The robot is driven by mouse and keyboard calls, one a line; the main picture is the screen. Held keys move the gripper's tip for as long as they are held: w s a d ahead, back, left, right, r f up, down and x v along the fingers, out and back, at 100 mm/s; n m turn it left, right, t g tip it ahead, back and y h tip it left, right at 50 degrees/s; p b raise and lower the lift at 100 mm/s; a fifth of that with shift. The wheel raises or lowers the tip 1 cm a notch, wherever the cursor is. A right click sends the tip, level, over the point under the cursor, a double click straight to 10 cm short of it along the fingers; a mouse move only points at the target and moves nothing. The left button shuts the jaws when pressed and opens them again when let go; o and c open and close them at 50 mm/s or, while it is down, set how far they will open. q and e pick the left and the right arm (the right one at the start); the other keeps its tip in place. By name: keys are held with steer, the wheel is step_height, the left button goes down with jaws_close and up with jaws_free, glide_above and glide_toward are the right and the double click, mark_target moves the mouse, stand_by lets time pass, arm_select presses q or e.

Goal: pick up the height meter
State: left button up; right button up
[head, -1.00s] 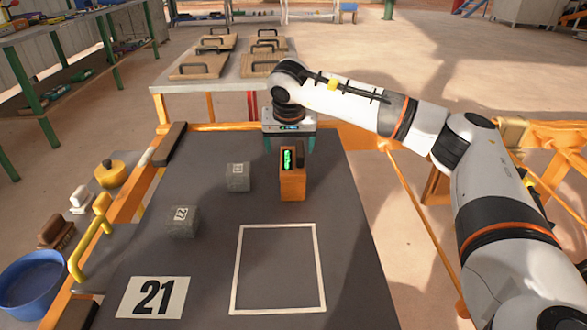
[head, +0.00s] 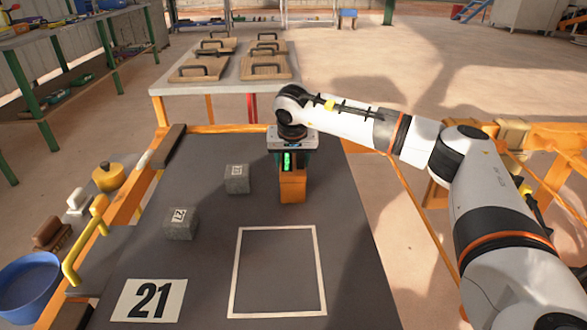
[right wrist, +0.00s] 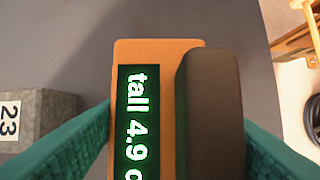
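The height meter (head: 292,188) is an orange upright block with a green-lit display and a black part on top. It stands on the dark table top. In the right wrist view the meter (right wrist: 146,60) fills the middle, its display reading "tall 4.9" and a cut-off letter. My right gripper (head: 290,160) is over it, pointing down. Its teal fingers (right wrist: 177,112) are spread, one on each side of the meter's upper part; whether they touch it is unclear. My left gripper is not in view.
Two grey numbered blocks (head: 181,223) (head: 236,179) stand left of the meter; one shows at the left in the wrist view (right wrist: 35,115). A white outlined square (head: 236,290) and a "21" card (head: 150,300) lie nearer. Handled wooden boards (head: 205,68) lie on the table behind.

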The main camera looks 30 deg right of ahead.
steer(key=shift+r, duration=0.1)
steer(key=c, duration=0.6)
steer(key=shift+c, duration=0.2)
